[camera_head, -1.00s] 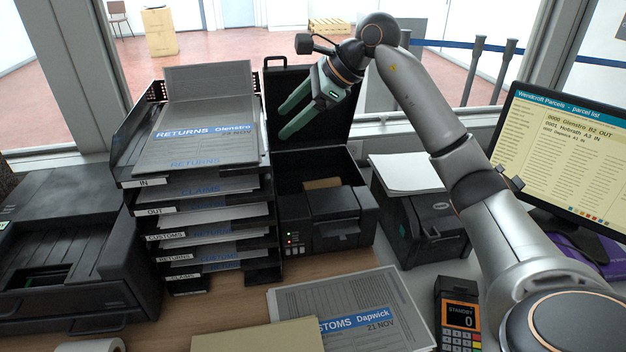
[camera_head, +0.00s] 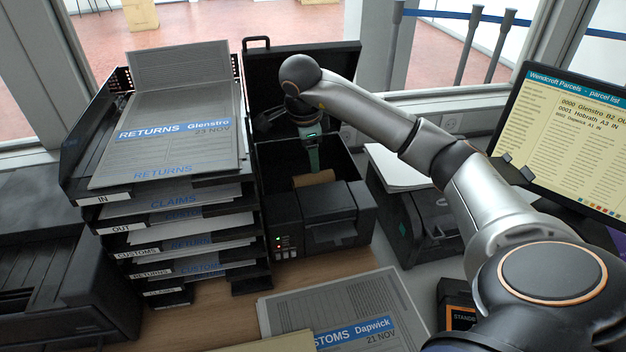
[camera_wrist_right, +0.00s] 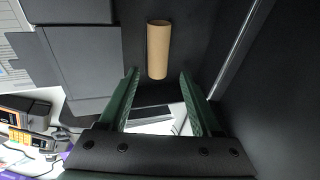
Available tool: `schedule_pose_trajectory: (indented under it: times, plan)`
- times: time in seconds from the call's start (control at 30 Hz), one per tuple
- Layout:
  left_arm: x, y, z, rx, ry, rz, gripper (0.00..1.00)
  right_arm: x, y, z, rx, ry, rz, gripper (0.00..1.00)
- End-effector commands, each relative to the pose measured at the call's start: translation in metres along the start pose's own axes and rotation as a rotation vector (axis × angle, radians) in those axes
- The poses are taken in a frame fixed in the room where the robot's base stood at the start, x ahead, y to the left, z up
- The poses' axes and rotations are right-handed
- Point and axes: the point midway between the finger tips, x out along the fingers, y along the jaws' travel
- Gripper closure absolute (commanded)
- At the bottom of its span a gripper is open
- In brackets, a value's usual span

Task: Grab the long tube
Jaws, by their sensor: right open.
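A brown cardboard tube (camera_head: 314,178) lies inside the open black case (camera_head: 262,170), behind the label printer. In the right wrist view the tube (camera_wrist_right: 158,49) shows nearly whole, just beyond and between the fingertips. My right gripper (camera_head: 312,165) reaches down into the case above the tube, green fingers pointing down. In the right wrist view my right gripper (camera_wrist_right: 158,73) is open, with nothing between its fingers. In the head view the fingers partly cover the tube. My left gripper is not in view.
The black label printer (camera_head: 325,212) stands in front of the case. A tall stack of letter trays (camera_head: 118,196) is close on the left. Another black printer (camera_head: 425,225) with papers on top is on the right. The case's raised lid stands behind.

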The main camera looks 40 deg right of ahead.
Motion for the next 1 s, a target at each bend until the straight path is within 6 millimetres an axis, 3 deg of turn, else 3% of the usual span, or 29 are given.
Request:
schedule_pose_trajectory:
  times: [0.1, 0.37, 0.7, 1.0]
  plan:
    - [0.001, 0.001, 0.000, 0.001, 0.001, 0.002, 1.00, 0.022, 0.006, 0.003, 0.001, 0.000, 0.004, 0.35]
    - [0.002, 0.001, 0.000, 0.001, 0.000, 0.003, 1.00, 0.043, 0.005, 0.003, 0.001, -0.002, 0.001, 0.35]
    - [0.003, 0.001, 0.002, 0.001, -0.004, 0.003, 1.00, 0.086, 0.005, 0.003, 0.001, -0.002, 0.002, 0.35]
    - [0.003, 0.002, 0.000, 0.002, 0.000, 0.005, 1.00, 0.090, 0.004, 0.003, 0.000, -0.002, -0.001, 0.37]
